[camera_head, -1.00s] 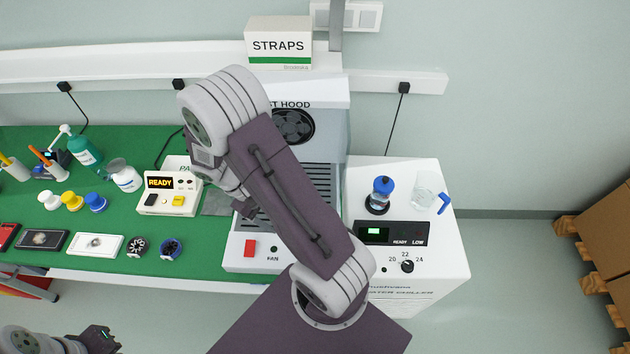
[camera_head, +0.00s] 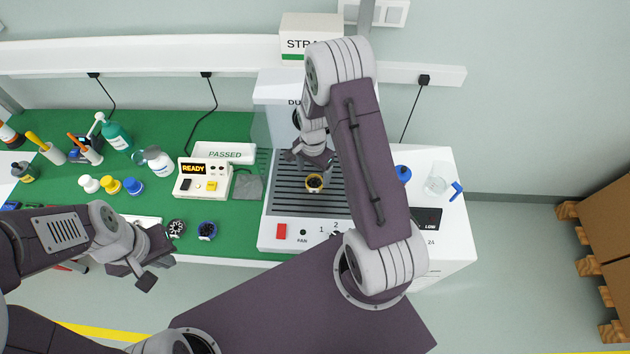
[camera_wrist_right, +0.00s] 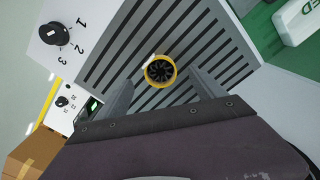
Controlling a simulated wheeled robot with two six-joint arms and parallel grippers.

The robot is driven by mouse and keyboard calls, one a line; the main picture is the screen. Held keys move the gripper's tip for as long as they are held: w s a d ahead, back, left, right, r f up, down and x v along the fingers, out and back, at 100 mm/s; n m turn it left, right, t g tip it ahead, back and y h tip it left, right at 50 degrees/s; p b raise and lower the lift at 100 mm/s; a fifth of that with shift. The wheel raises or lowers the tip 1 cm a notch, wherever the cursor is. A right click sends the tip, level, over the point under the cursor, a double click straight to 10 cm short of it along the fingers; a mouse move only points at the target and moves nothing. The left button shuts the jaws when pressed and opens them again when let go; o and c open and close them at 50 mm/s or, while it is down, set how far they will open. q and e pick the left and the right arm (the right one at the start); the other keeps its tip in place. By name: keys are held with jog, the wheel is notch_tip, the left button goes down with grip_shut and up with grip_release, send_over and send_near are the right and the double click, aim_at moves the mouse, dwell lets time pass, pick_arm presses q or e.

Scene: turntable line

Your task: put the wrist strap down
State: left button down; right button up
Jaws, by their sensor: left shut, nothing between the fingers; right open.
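In the right wrist view the ring (camera_wrist_right: 160,71) sits between and just beyond the two fingertips. My right gripper (camera_head: 313,162) is open above and behind it; I see no finger closed on it. My left gripper (camera_head: 150,275) is shut and empty in front of the bench's near edge. A similar black round piece (camera_head: 175,228) and a blue one (camera_head: 207,231) lie on the green mat.
The STRAPS box (camera_head: 297,45) stands behind the hood. Left of the grille are a READY tester (camera_head: 203,181) and a PASSED tray (camera_head: 235,150). A white chiller (camera_head: 455,215) with a glass jug (camera_head: 437,182) stands at the right, partly behind my right arm.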

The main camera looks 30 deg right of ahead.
aim_at(314, 182)
notch_tip(314, 182, down, 4)
jog(key=shift+s+r+p, duration=0.1)
jog(key=shift+p, duration=0.65)
jog(key=shift+f, duration=0.5)
jog(key=c, duration=1.6)
jog(key=shift+r, duration=0.25)
notch_tip(314, 182, up, 10)
jog(key=shift+f+b, duration=0.2)
jog(key=shift+b, duration=0.8)
